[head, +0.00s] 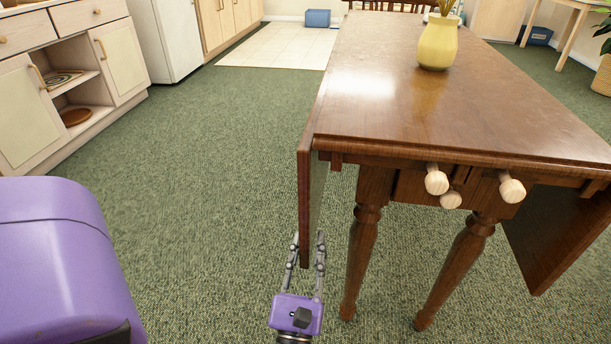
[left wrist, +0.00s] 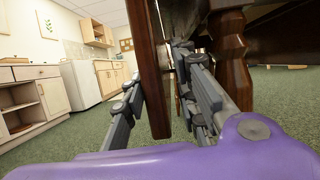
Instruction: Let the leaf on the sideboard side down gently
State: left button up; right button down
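The brown wooden table (head: 400,95) has a leaf (head: 305,205) on its left side, the side facing the sideboard (head: 75,80). This leaf hangs down, about vertical, and shows nearly edge-on. My left gripper (head: 305,250) is at its lower near corner, with one finger on each side. In the left wrist view the leaf (left wrist: 150,75) stands between the spread fingers, with a gap visible on the right finger's side. The gripper looks open around the leaf, not clamped. My right gripper is not in view.
A yellow vase (head: 438,42) stands on the tabletop. The other leaf (head: 555,235) hangs down at the right. Wooden knobs (head: 437,180) stick out at the table's near end, above turned legs (head: 362,245). Green carpet between sideboard and table is clear.

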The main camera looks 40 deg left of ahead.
aim_at(307, 222)
pick_arm(q)
jog(key=shift+o, duration=0.4)
jog(key=shift+a, duration=0.1)
jog(key=shift+r, duration=0.25)
notch_tip(307, 222, up, 10)
jog(key=shift+f, duration=0.25)
dwell(0.3)
